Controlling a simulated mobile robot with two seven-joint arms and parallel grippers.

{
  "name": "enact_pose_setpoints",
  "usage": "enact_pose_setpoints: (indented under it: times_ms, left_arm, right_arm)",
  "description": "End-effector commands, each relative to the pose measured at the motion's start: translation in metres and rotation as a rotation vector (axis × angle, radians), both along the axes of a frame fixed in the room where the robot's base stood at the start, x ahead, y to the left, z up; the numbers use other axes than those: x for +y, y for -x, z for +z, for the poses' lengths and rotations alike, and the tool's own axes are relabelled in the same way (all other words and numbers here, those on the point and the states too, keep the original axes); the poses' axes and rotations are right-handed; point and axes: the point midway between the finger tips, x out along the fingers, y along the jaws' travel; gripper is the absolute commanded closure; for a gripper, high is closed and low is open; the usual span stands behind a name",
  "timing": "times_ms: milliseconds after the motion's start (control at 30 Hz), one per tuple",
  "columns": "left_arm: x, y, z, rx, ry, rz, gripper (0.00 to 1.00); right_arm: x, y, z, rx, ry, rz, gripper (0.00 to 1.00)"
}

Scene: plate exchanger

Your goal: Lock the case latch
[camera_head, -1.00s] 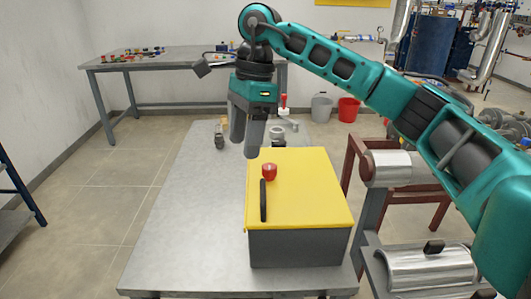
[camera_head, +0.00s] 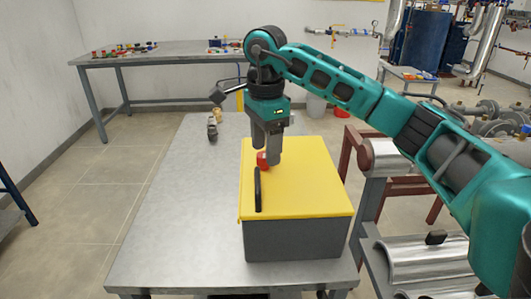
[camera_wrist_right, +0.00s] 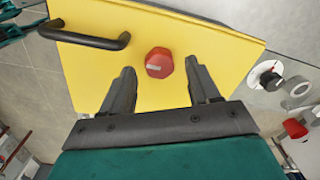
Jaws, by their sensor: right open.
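The case (camera_head: 300,240) has a grey body and a yellow lid with a black handle (camera_head: 258,190); it stands on the metal table. The red latch knob (camera_head: 262,160) sits on the lid's far left part, partly hidden by my right gripper in the head view. My right gripper (camera_head: 270,158) points down just above the lid at the knob. In the right wrist view the red knob (camera_wrist_right: 159,63) lies between and ahead of the open fingers (camera_wrist_right: 163,85), with a gap on both sides. My left gripper is not in view.
The metal table (camera_head: 175,210) has free room left of the case. Small items (camera_head: 213,128) stand at its far edge. A second table (camera_head: 160,56) with small parts is at the back. A stand with a silver curved cover (camera_head: 425,265) is at the right.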

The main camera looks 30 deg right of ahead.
Motion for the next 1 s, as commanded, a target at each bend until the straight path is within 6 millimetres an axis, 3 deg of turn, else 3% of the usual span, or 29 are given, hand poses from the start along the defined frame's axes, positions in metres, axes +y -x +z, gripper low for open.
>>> enact_pose_setpoints:
  times_ms: [133, 467, 1000]
  left_arm:
    - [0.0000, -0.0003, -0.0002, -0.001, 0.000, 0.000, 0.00]
    - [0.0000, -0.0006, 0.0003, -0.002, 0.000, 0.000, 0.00]
    - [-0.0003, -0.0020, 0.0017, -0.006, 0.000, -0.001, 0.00]
  right_arm:
    - [0.0001, 0.0004, -0.0115, 0.001, 0.000, 0.001, 0.39]
    - [0.0001, 0.0002, -0.0140, 0.000, -0.001, 0.001, 0.40]
    - [0.0001, 0.0003, -0.0137, 0.000, -0.001, 0.001, 0.92]
